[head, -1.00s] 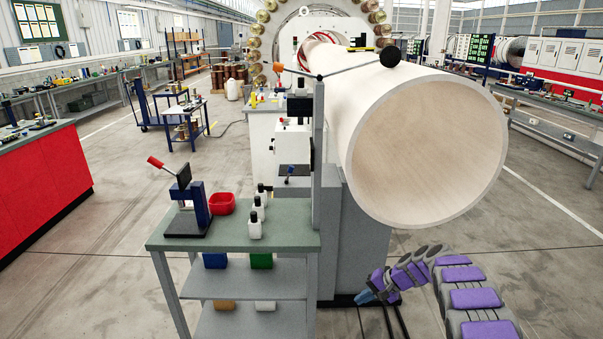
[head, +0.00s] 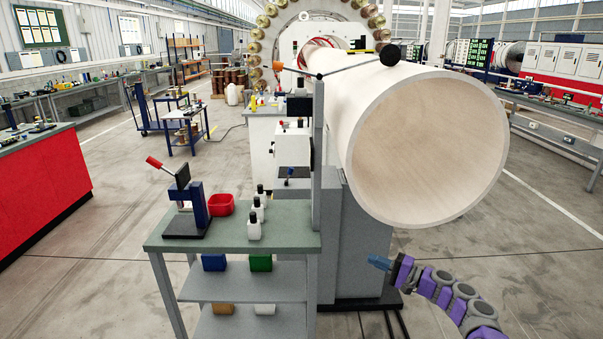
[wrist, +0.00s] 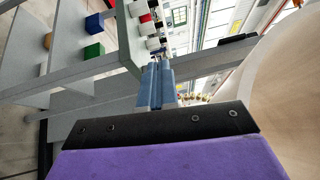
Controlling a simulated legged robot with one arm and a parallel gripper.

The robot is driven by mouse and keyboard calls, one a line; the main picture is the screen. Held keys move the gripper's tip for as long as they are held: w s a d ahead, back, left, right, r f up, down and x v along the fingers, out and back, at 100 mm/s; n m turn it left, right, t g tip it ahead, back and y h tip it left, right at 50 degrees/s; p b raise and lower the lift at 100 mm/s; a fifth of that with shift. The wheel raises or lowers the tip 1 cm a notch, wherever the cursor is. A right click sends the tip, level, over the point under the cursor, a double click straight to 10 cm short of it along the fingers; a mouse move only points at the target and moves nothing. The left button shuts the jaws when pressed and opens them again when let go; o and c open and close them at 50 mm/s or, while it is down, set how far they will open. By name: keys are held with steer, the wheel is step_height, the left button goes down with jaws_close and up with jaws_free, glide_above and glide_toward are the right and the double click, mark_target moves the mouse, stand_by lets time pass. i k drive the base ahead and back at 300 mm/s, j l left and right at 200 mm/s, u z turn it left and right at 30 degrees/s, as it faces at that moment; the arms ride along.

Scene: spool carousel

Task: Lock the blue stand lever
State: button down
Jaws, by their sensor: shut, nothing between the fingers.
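The blue stand (head: 195,206) is upright on a dark base on the left of the green-topped bench. My gripper (head: 377,261) is right of the bench, below the white tube, well apart from the stand and lever. Its blue fingers are together and empty; they also show in the wrist view (wrist: 156,80), pointing toward the bench. I cannot clearly make out the stand in the wrist view.
The bench (head: 275,242) also holds a red bin (head: 221,205) and several white bottles (head: 254,229). A grey post (head: 318,150) rises at its right end. The large white tube (head: 430,145) overhangs the area above my arm. Floor is open left of the bench.

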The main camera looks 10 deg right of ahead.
mark_target(290, 171)
steer(key=i, duration=2)
